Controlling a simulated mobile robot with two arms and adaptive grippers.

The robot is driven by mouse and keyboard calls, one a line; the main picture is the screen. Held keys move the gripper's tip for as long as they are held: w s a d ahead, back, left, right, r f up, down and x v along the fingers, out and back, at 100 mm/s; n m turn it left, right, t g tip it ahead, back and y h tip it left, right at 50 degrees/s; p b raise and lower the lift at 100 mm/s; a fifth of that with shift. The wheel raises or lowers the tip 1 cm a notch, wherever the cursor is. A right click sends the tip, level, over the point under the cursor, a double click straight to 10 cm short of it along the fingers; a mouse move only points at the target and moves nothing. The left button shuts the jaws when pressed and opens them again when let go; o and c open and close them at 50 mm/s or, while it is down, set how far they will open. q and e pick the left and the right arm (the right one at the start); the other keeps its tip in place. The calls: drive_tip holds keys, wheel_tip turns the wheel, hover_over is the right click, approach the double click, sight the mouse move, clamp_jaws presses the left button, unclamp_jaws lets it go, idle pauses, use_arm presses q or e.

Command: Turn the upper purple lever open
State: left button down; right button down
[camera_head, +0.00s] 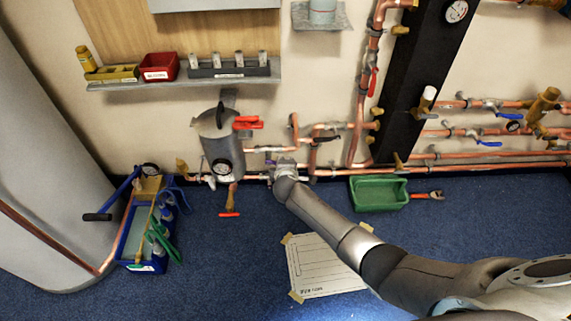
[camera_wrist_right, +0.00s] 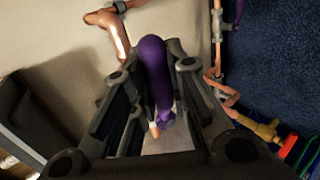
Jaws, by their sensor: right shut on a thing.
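In the right wrist view a purple lever (camera_wrist_right: 154,62) runs between the two fingers of my right gripper (camera_wrist_right: 160,92), which is shut on it. The lever's rounded end is toward the top of that view, and its lower end meets a fitting between the fingers. In the head view my right gripper (camera_head: 284,170) is at the copper pipework low on the wall, just right of the grey tank. My left gripper is not in view.
A grey tank (camera_head: 222,150) with red levers stands close left of the gripper. Copper pipes (camera_head: 350,170) run along the wall. A green tray (camera_head: 378,193) and a blue crate (camera_head: 146,238) sit on the floor. A shelf (camera_head: 180,82) is above.

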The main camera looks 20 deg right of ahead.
drive_tip(key=c, duration=1.4)
unclamp_jaws()
drive_tip(key=shift+r, duration=0.1)
drive_tip(key=shift+v, duration=5.95)
